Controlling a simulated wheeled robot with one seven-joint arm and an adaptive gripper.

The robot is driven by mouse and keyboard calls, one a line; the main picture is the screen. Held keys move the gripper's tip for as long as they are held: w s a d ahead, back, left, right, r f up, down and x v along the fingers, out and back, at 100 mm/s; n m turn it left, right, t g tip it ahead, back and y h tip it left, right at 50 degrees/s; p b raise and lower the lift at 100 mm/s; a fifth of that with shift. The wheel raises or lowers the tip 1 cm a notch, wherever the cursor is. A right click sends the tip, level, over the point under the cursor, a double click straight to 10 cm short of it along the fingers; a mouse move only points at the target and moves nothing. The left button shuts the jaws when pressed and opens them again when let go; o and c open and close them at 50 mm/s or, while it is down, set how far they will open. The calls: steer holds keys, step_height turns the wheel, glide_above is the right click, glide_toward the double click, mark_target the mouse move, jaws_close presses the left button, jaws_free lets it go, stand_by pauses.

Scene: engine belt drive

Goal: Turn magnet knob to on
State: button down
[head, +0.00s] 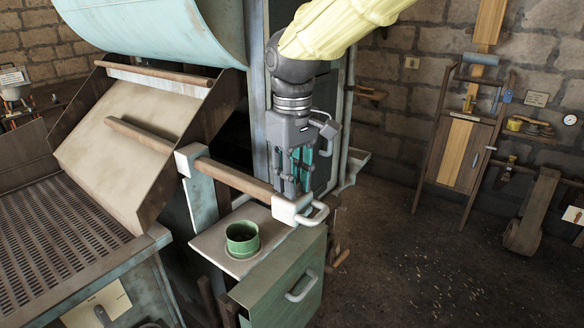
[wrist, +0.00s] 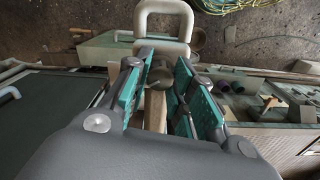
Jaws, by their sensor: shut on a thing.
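My gripper (head: 291,188) points down at the right end of a wooden bar, just behind a white end block (head: 291,209) with a loop handle. In the wrist view, the teal finger pads stand either side of a small rounded grey-brown knob (wrist: 160,75), which I take to be the magnet knob. My gripper is shut on it. In the head view my fingers hide the knob. Its markings and on or off position cannot be read.
The wooden bar (head: 235,176) runs left to another white block. A green cup (head: 242,239) stands on a ledge below, above a green drawer (head: 285,285) with a handle. A sloped hopper and perforated tray lie left. Open floor (head: 410,265) lies right.

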steer(key=n+p, duration=0.1)
steer(key=n, duration=0.1)
steer(key=n+p, duration=0.2)
steer(key=n, duration=0.1)
steer(key=shift+r+n+p, duration=0.25)
steer(key=shift+n+p, duration=0.05)
steer(key=shift+p, duration=0.05)
steer(key=n+p, duration=0.3)
steer(key=n, duration=0.2)
steer(key=shift+f+n, duration=0.15)
steer(key=shift+n, duration=0.15)
steer(key=c, duration=1.2)
jaws_free()
step_height(320, 180, up, 12)
steer(key=shift+f, duration=0.1)
steer(key=shift+w, duration=0.1)
